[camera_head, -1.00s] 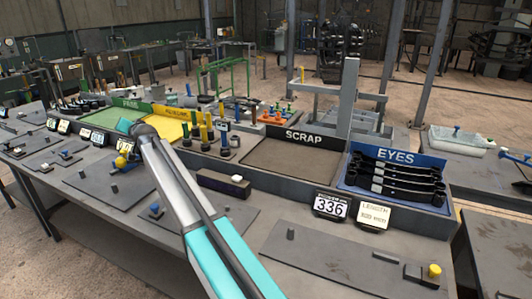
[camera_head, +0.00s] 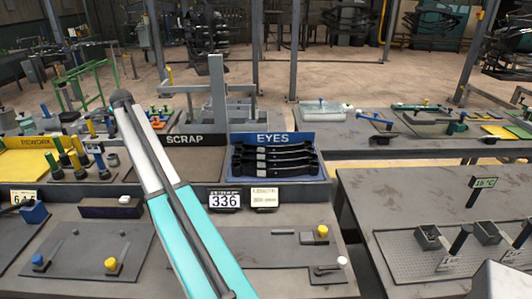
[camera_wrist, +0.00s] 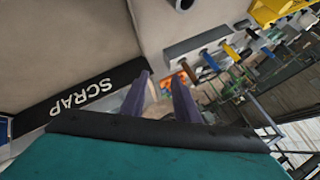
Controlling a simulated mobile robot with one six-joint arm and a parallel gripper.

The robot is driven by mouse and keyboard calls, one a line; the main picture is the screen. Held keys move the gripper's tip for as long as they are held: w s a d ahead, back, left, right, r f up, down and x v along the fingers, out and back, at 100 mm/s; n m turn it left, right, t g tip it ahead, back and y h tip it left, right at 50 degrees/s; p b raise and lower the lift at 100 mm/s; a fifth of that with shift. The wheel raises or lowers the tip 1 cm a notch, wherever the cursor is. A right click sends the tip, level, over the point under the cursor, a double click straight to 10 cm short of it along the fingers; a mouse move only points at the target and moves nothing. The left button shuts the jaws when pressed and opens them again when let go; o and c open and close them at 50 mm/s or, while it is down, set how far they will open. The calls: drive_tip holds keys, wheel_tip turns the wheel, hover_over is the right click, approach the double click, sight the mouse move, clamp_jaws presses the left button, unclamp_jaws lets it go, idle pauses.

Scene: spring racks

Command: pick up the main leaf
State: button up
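Several black leaves with rolled ends and pale labels (camera_head: 275,148) lie stacked in the blue bin marked EYES (camera_head: 318,181). I cannot tell which one is the main leaf. My arm crosses the head view to the left of that bin; its gripper end is not clear there. In the wrist view my gripper (camera_wrist: 161,84) shows two dark purple fingers set apart, with nothing held between them. The leaves are not visible in the wrist view.
The SCRAP bin, whose sign (camera_wrist: 80,97) shows in the wrist view, is left of the EYES bin. A 336 display (camera_head: 224,199) and a cream label card (camera_head: 264,197) stand before the bins. A fixture plate with a yellow knob (camera_head: 322,231) lies in front. Another table stands right.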

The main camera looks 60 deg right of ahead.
drive_tip(key=s+d+m+g, duration=0.3)
drive_tip(key=s+d, duration=0.7)
drive_tip(key=d, duration=0.1)
drive_tip(key=s+d+m+g+p, duration=0.1)
drive_tip(key=s+d+m+g, duration=0.2)
drive_tip(key=s, duration=0.8)
drive_tip(key=s+d+r+m+g+y+p, duration=0.1)
drive_tip(key=s+d+m, duration=0.3)
drive_tip(key=s+d, duration=0.4)
drive_tip(key=s+d+r+m+g+p, duration=0.1)
drive_tip(key=s+d+m+g, duration=0.3)
drive_tip(key=s, duration=1)
drive_tip(key=shift+d+r+g+y, duration=0.3)
drive_tip(key=shift+d+y, duration=0.1)
drive_tip(key=shift+d, duration=0.6)
drive_tip(key=shift+w+f, duration=0.1)
drive_tip(key=p, duration=0.3)
approach(274, 154)
drive_tip(key=shift+d+f, duration=0.2)
drive_tip(key=shift+f, duration=0.5)
drive_tip(key=shift+d+f, duration=0.2)
drive_tip(key=shift+f, duration=0.55)
drive_tip(key=shift+s, duration=0.25)
